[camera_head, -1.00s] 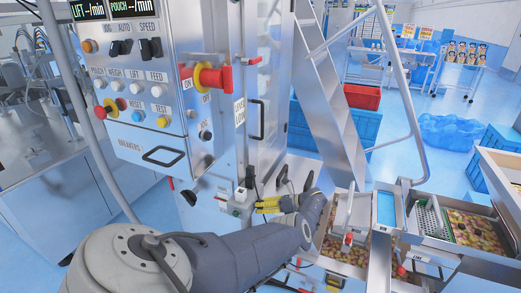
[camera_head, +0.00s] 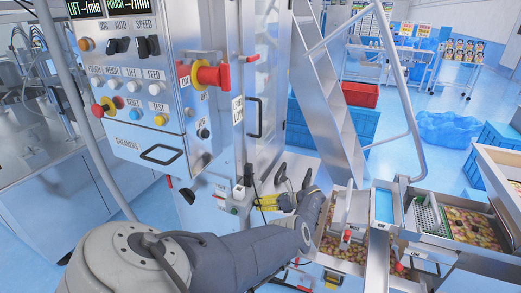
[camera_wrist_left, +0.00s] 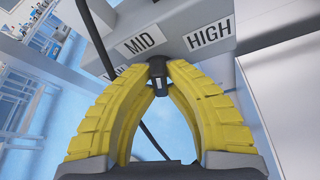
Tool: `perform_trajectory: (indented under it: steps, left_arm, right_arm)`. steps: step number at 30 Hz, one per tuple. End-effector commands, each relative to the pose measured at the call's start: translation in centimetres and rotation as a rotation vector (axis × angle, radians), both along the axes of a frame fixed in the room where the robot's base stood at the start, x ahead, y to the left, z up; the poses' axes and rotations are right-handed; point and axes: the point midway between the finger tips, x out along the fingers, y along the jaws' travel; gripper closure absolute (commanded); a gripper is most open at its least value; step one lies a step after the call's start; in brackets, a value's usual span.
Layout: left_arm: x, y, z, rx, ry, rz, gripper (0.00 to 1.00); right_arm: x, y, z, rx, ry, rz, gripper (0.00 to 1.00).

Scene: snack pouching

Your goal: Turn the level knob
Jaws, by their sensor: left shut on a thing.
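The level knob (camera_wrist_left: 157,69) is a small dark knob with a light mark, at the top middle of the left wrist view. It sits under a grey panel with the labels MID (camera_wrist_left: 142,40) and HIGH (camera_wrist_left: 210,34); a third label on the left is mostly hidden by a finger. My left gripper (camera_head: 257,202) has yellow ribbed fingers, and its tips are closed around the knob in the left wrist view. In the head view the gripper reaches the small box (camera_head: 238,198) on the machine's lower side; the knob is too small to make out there. My right gripper is not in view.
The control panel (camera_head: 135,85) with buttons and a red switch handle (camera_head: 212,75) stands above left. Trays of snacks (camera_head: 470,228) lie at the right. Steel stairs (camera_head: 330,90) and a red crate (camera_head: 360,95) stand behind. A dark cable hangs close to the gripper.

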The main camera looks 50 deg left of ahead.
Motion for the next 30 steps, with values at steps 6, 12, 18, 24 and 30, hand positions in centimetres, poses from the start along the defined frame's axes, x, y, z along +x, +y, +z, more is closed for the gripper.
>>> perform_trajectory:
  steps: [6, 12, 18, 24, 30]
  left_arm:
    - [-0.24, 0.16, -0.04, 0.049, -0.090, 0.002, 1.00]
    - [-0.30, 0.22, -0.06, 0.112, -0.213, 0.003, 1.00]
    - [-0.31, 0.23, -0.07, 0.195, -0.382, 0.002, 1.00]
    - [-0.26, 0.23, -0.05, 0.279, -0.552, 0.002, 1.00]
    - [-0.25, 0.25, -0.05, 0.363, -0.722, 0.001, 1.00]
  right_arm:
    - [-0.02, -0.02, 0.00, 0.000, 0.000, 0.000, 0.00]
    - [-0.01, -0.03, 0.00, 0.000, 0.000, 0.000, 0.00]
    - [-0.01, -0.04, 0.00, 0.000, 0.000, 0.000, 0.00]
    - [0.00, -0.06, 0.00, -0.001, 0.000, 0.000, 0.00]
    - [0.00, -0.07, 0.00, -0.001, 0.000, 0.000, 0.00]
